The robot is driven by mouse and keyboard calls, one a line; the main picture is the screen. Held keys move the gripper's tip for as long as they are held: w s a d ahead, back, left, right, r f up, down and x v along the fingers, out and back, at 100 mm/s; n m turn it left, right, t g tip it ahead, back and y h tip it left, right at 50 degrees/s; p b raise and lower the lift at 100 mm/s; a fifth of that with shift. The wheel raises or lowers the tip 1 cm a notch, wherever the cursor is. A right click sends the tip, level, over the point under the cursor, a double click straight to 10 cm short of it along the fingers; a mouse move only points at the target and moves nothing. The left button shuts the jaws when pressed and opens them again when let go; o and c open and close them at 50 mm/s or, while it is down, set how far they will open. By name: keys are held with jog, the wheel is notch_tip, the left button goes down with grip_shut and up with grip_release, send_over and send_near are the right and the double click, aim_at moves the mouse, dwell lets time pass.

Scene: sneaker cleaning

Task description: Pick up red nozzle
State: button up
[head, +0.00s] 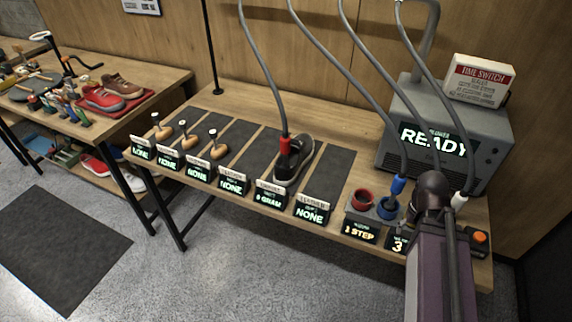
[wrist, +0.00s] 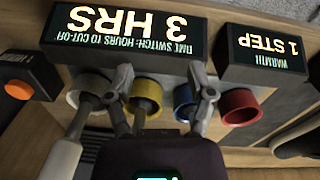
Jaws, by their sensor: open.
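The red nozzle (head: 287,146) is on the end of a grey hose, at the opening of a dark sneaker (head: 296,158) on the bench in the head view. My gripper (wrist: 158,88) is open, its fingers on either side of a yellow cup (wrist: 147,97) in the wrist view. It is well to the right of the red nozzle, and my arm hides it in the head view. The red cup (head: 363,198) looks empty; it also shows right of my fingers in the wrist view (wrist: 240,106). The red nozzle is not visible in the wrist view.
A blue nozzle (head: 398,185) is at the blue cup (head: 387,209). A white nozzle (head: 459,201) is right of my arm. A grey blower (head: 445,135) reads READY. Hoses hang over the bench. Label stands (head: 312,209) line its front edge.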

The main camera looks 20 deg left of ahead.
jog(key=w+a+r+n+t+h+p, duration=0.1)
jog(key=w+a+r+n+h, duration=0.15)
jog(key=a+n, duration=0.4)
jog(key=w+a+r+n+t+h+p, duration=0.15)
jog(key=w+a+n, duration=0.25)
jog(key=a, duration=0.5)
jog(key=w+a+r+n+t+h, duration=0.2)
jog(key=w+a+r+n, duration=0.1)
jog(key=a+n, duration=0.4)
jog(key=s+a+r+n+t+p, duration=0.1)
jog(key=s+a+r+n+t, duration=0.1)
jog(key=a, duration=1.1)
jog(key=s+a+r+n+t+p, duration=0.1)
jog(key=a+r+n+t, duration=0.4)
jog(key=a, duration=0.9)
notch_tip(320, 180, up, 2)
jog(key=s+n, duration=0.1)
jog(key=n, duration=0.3)
jog(key=shift+r+h, duration=0.15)
jog(key=shift+h, duration=0.25)
jog(key=b+x, duration=0.3)
jog(key=x, duration=0.5)
jog(key=shift+w, duration=0.15)
jog(key=shift+d, duration=0.15)
